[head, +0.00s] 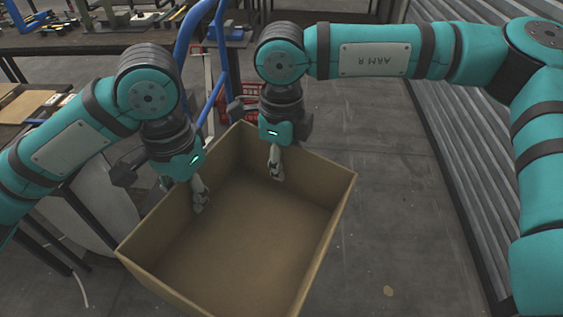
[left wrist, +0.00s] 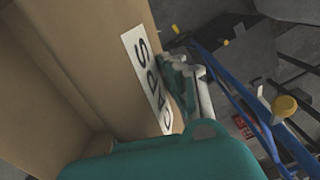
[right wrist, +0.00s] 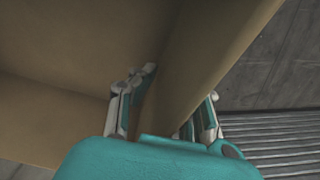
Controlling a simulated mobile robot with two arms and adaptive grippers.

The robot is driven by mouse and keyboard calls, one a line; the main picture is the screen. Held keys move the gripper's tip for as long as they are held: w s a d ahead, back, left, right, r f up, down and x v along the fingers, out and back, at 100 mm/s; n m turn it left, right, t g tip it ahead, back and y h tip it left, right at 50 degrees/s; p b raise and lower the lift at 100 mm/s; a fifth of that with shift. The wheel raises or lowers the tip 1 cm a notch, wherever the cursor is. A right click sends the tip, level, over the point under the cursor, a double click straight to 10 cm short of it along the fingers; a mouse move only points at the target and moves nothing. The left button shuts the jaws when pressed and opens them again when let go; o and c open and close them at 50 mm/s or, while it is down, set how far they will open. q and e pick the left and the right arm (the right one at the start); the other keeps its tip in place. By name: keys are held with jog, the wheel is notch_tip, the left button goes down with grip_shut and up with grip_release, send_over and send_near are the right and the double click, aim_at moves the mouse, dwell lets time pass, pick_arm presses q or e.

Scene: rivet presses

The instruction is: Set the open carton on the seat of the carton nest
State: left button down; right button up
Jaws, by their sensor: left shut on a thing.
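The open carton (head: 255,225) is a large tan box with its open top facing up, in front of me in the head view. My left gripper (head: 200,197) is shut on its left wall. My right gripper (head: 275,165) has its fingers on either side of the far wall and looks shut on it. In the left wrist view the carton (left wrist: 85,70) shows a white label (left wrist: 147,75) with dark letters. In the right wrist view the carton wall (right wrist: 200,50) runs between the fingers. I cannot make out the carton nest; the carton hides what is beneath it.
A blue tubular frame (head: 184,40) stands just beyond the carton, with a red crate (head: 252,90) behind it. Work tables (head: 110,42) with parts fill the back left. A ribbed metal wall (head: 455,150) runs along the right. Bare floor (head: 385,220) lies between carton and wall.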

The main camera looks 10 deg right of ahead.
dwell(0.3)
pick_arm(q)
jog(key=c, duration=1.4)
grip_release()
jog(key=shift+r, duration=0.1)
